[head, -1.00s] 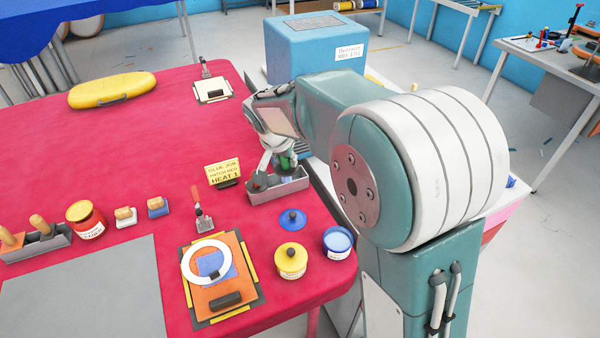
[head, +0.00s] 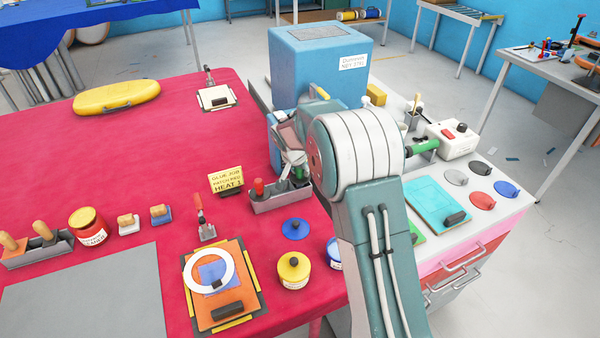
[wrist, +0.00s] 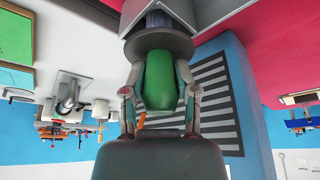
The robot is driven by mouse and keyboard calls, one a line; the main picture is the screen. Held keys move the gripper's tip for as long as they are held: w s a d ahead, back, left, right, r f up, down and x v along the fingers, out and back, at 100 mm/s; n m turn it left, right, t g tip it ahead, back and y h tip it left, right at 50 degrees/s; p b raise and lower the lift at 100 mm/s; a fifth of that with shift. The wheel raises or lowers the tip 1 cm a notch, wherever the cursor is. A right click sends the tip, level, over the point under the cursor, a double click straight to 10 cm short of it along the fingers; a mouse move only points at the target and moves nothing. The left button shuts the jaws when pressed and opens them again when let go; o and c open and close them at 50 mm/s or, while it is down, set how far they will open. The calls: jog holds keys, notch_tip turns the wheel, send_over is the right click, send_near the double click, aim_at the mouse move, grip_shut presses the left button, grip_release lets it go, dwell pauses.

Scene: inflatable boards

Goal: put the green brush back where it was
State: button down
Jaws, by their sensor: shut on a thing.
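My gripper (head: 296,166) is low over the right end of a grey metal tray (head: 282,203) on the red table, and partly hidden by my arm. It is shut on the green brush (head: 299,175). In the wrist view the green handle (wrist: 162,80) sits between the two fingers, with a wide grey collar and dark blue bristles beyond it. The bristle end is at the grey tray's opening; whether it touches the tray floor is hidden. A red-handled brush (head: 259,187) stands in the tray's left end.
A yellow sign (head: 227,180) stands left of the tray. A blue lid (head: 295,229) and yellow jar (head: 293,270) are in front. A blue machine (head: 318,65) stands behind. The white bench (head: 480,225) at right holds lids and a turquoise board. The table's middle is clear.

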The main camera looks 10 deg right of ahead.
jog(key=shift+f, duration=0.4)
jog(key=shift+f, duration=0.4)
jog(key=shift+c, duration=1.9)
grip_release()
